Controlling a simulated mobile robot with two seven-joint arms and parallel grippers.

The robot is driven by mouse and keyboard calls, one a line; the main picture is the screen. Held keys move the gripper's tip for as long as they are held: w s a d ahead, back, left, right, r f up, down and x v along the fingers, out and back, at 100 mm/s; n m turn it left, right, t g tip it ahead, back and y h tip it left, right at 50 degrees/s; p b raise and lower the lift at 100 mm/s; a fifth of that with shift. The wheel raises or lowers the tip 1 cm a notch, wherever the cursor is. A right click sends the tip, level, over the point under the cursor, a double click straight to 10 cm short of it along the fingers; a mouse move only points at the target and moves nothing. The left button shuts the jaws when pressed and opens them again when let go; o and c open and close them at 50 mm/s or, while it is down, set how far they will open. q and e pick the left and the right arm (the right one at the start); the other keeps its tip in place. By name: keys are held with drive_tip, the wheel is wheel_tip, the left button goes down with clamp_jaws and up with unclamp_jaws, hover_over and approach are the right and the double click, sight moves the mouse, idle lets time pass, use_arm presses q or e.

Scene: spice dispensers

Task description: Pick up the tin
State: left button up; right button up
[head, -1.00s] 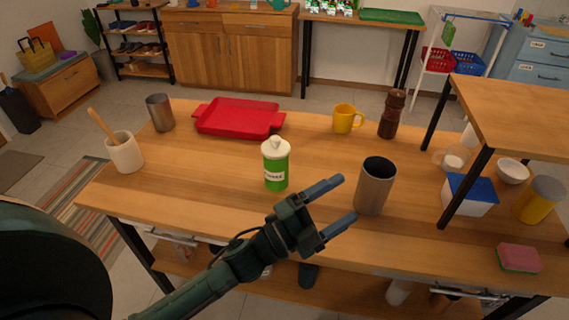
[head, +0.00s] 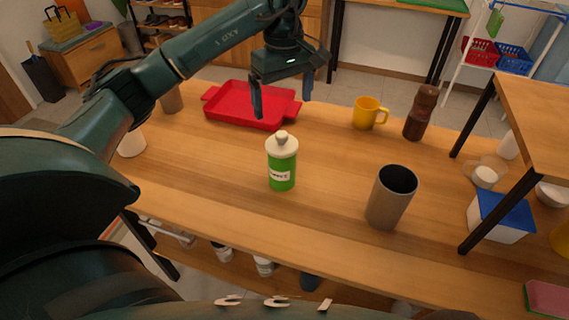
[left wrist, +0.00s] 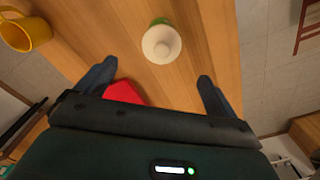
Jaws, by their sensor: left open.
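The tin (head: 282,172) is a green cylinder with a pale label and a white knobbed lid. It stands upright on the wooden table. In the left wrist view the tin's white lid (left wrist: 162,44) shows from above, just beyond the fingertips. My left gripper (head: 282,106) is open and empty, pointing down above and behind the tin, near the red tray's right end. Its two fingers also show in the left wrist view (left wrist: 156,72), spread apart with the tin not between them. My right gripper is not in view.
A red tray (head: 230,108) lies behind the tin. A grey tumbler (head: 391,198) stands to its right, with a yellow mug (head: 366,113) and brown pepper mill (head: 420,112) farther back. A raised wooden shelf (head: 535,115) is at right. Table around the tin is clear.

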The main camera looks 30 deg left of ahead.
sight(282, 134)
use_arm(q)
wheel_tip(282, 134, down, 6)
drive_tip(key=shift+f, duration=0.25)
drive_tip(key=shift+s+a+f+p, duration=0.15)
drive_tip(key=shift+f+p, duration=0.75)
drive_tip(key=shift+f, duration=1.8)
drive_tip(key=shift+c, duration=0.3)
drive_tip(key=c, duration=1.5)
